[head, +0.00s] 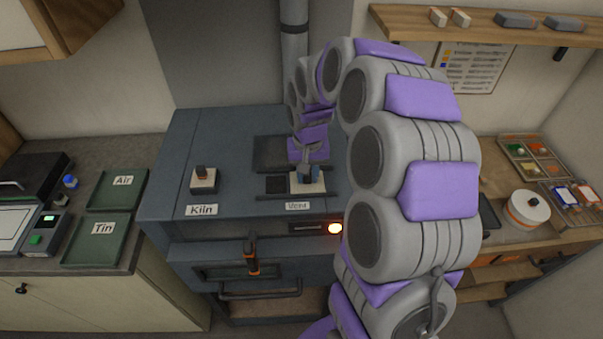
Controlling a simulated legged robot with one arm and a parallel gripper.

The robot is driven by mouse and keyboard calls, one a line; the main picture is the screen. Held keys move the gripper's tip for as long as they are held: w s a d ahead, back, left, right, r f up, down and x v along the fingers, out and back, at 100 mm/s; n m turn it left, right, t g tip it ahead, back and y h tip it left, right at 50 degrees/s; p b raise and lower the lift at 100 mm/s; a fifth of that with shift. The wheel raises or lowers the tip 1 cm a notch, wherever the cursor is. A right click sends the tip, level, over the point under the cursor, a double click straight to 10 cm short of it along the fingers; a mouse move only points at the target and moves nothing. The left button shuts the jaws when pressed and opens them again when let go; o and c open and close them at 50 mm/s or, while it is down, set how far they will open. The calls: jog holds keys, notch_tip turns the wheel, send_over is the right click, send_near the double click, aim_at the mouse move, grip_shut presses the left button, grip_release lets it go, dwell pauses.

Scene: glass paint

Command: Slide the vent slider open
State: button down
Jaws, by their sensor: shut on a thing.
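The vent slider (303,189) is a pale plate with a dark knob, set in a dark track on top of the blue-grey kiln, just behind the Vent label (297,206). The plate sits toward the right part of the track, and a dark square patch shows to its left. My gripper (308,171) reaches down from above and is shut on the slider's knob. The fingers are small in the view and partly cover the knob.
A Kiln switch (203,179) stands on the kiln top at left. Green Air (122,188) and Tin (98,239) trays lie on the left counter. My arm hides the kiln's right side.

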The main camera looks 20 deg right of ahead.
jog(key=c, duration=1.2)
grip_release()
jog(key=shift+d, duration=0.15)
jog(key=shift+o, duration=1.2)
jog(key=shift+d, duration=0.3)
jog(key=shift+a+r, duration=0.25)
jog(key=shift+r, duration=0.1)
notch_tip(320, 180, up, 17)
jog(key=shift+d+f, duration=0.2)
jog(key=shift+w, duration=0.1)
